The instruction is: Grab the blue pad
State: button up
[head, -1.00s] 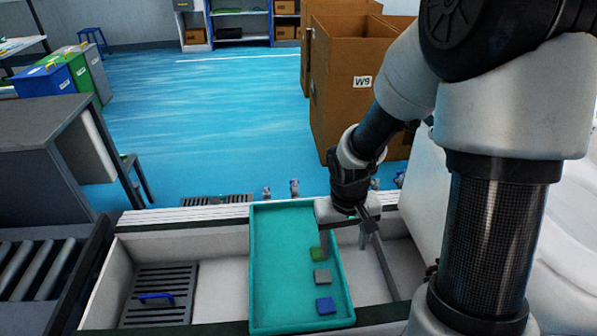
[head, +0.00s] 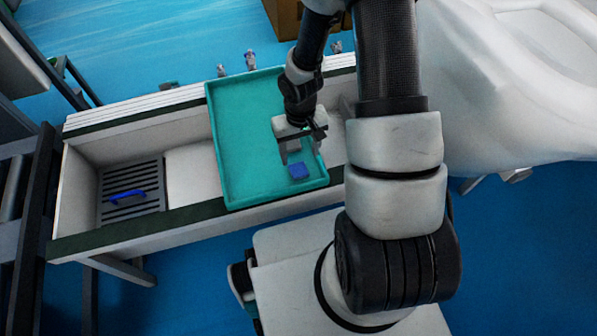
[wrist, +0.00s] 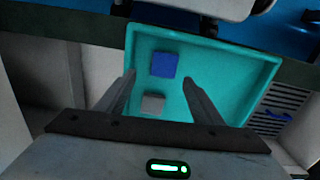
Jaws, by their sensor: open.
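The blue pad (head: 299,170) is a small square lying flat in the teal tray (head: 242,130), near its front right corner. It also shows in the wrist view (wrist: 163,65), just ahead of and between my fingertips. My gripper (head: 302,153) is open and empty over the tray, with its fingers pointing down; its two fingers also show in the wrist view (wrist: 159,78). A grey pad (wrist: 153,103) lies beside the blue one, between the fingers in that view. The green pad seen earlier is hidden now. I cannot tell the exact fingertip height above the pads.
The tray's raised walls surround the pads, with the right wall close to my gripper. The tray rests across a long trough (head: 190,175). The tray's left part is clear.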

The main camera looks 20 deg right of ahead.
aim_at(298, 168)
jog(key=f, duration=0.1)
jog(key=f+b, duration=0.1)
jog(key=f, duration=0.1)
jog(key=f+b, duration=0.1)
jog(key=f, duration=0.1)
jog(key=shift+s+a+f, duration=0.2)
jog(key=shift+s+a, duration=0.05)
jog(key=shift+a, duration=0.1)
jog(key=c, duration=1.1)
